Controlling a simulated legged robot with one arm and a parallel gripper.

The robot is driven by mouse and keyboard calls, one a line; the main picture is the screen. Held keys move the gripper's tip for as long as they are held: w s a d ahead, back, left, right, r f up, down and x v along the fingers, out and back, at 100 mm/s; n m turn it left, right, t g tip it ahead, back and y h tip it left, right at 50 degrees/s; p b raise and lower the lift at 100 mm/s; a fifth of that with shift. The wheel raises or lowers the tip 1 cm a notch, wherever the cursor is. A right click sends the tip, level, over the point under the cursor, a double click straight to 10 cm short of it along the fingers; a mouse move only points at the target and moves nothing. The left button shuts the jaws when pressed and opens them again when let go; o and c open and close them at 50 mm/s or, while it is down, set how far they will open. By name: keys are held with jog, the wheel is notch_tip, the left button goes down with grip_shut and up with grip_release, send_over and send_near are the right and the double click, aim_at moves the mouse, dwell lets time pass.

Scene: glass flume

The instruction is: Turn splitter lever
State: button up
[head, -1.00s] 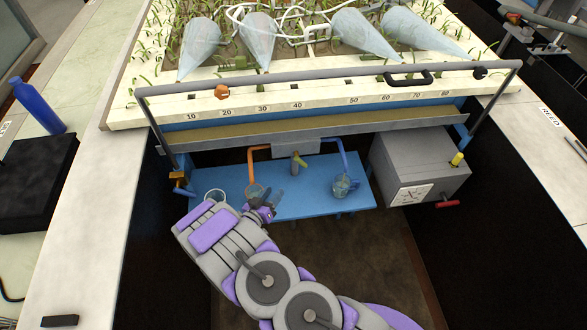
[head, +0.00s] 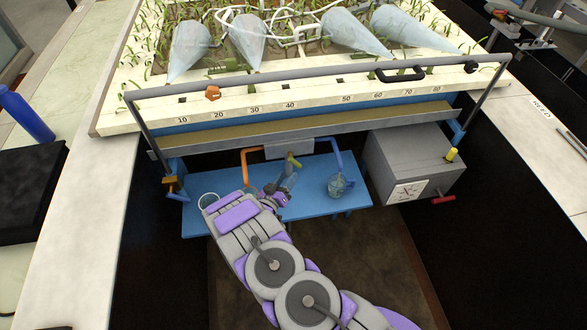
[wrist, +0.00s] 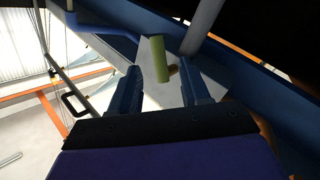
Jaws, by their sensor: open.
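The splitter lever (head: 293,160) is a short olive-green handle below the grey splitter box (head: 290,149), between an orange pipe and a blue pipe. In the wrist view the lever (wrist: 160,58) shows yellow-green and appears between the two fingertips. My gripper (head: 284,181) is just below and in front of the lever. In the wrist view my gripper (wrist: 161,72) is open, with one dark finger on each side of the lever. I cannot tell whether either finger touches it.
A blue bench (head: 310,200) stands below, with a glass jar (head: 340,188) under the blue pipe (head: 337,158) and a pale cup (head: 207,200) at left. The orange pipe (head: 246,165) is beside my gripper. A grey box (head: 412,163) stands right, a metal rail (head: 330,82) above.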

aim_at(294, 160)
jog(key=x, duration=0.6)
jog(key=shift+b, duration=0.35)
grip_shut()
